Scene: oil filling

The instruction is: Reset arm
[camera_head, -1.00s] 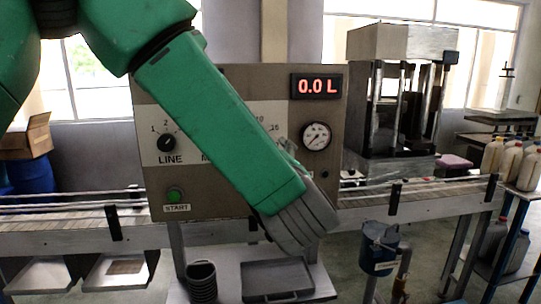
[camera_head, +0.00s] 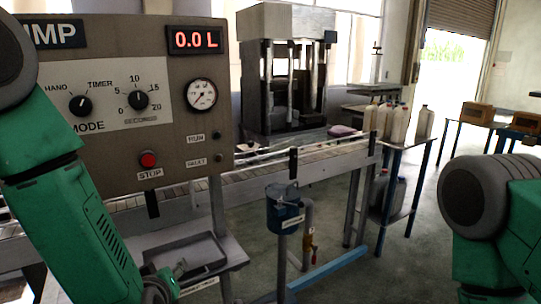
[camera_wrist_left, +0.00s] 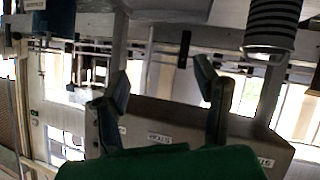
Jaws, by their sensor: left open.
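My left arm (camera_head: 65,215) comes in at the left of the head view and slants down in front of the pump panel (camera_head: 150,110). Its gripper cannot be made out there. In the left wrist view, the left gripper (camera_wrist_left: 165,90) has its two dark fingers spread apart, with nothing between them. Behind them is a grey-brown box face with small labels (camera_wrist_left: 160,138), seen tilted over. My right arm (camera_head: 490,220) shows at the right edge of the head view, over the floor. Its gripper is out of view.
A conveyor (camera_head: 260,175) runs behind the panel. A blue container (camera_head: 286,212) hangs on a post. A grey tray (camera_head: 190,255) lies below the panel. Several jugs (camera_head: 395,122) stand on a rack. A dark ribbed cup (camera_wrist_left: 272,22) shows in the left wrist view. Floor is clear between the rack and right arm.

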